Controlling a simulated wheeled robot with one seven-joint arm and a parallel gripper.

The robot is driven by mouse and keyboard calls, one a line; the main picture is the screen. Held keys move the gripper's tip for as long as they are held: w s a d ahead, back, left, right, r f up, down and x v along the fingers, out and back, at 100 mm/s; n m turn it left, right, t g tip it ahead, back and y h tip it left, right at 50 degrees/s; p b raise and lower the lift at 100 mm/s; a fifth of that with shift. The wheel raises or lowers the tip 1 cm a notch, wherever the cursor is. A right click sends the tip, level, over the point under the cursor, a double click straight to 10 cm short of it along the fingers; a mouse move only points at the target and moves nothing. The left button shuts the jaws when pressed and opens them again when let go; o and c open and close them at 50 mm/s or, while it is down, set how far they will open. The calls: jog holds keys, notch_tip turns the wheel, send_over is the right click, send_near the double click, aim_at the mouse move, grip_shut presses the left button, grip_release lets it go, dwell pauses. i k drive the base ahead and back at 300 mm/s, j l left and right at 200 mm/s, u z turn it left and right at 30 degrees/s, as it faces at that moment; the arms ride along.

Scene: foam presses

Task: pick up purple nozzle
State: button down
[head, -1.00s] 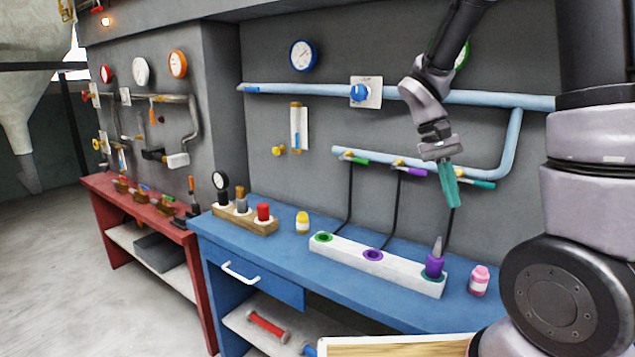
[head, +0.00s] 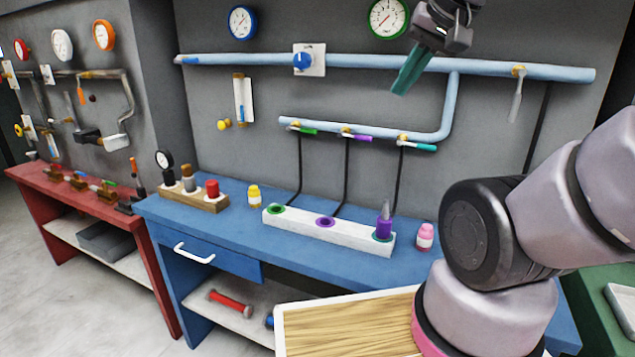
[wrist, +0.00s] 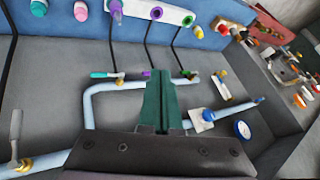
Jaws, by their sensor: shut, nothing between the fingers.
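The purple nozzle (head: 384,225) has a purple base and a grey tip. It stands upright in the teal-ringed right hole of the white block (head: 335,236) on the blue bench. It also shows in the wrist view (wrist: 116,12) at the top. My gripper (head: 402,86) is high in front of the wall pipe, well above the nozzle and apart from it. Its green fingers are shut and empty, and they show in the wrist view (wrist: 161,78).
The block's green-ringed (head: 276,209) and purple-ringed (head: 326,222) holes are empty. A pink bottle (head: 425,237) stands right of the block and a yellow bottle (head: 254,195) left of it. Hoses hang from the light-blue pipe (head: 400,62) behind. The bench front (head: 290,250) is clear.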

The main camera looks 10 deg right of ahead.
aim_at(384, 224)
jog(key=k+j, duration=0.65)
jog(key=k, duration=0.1)
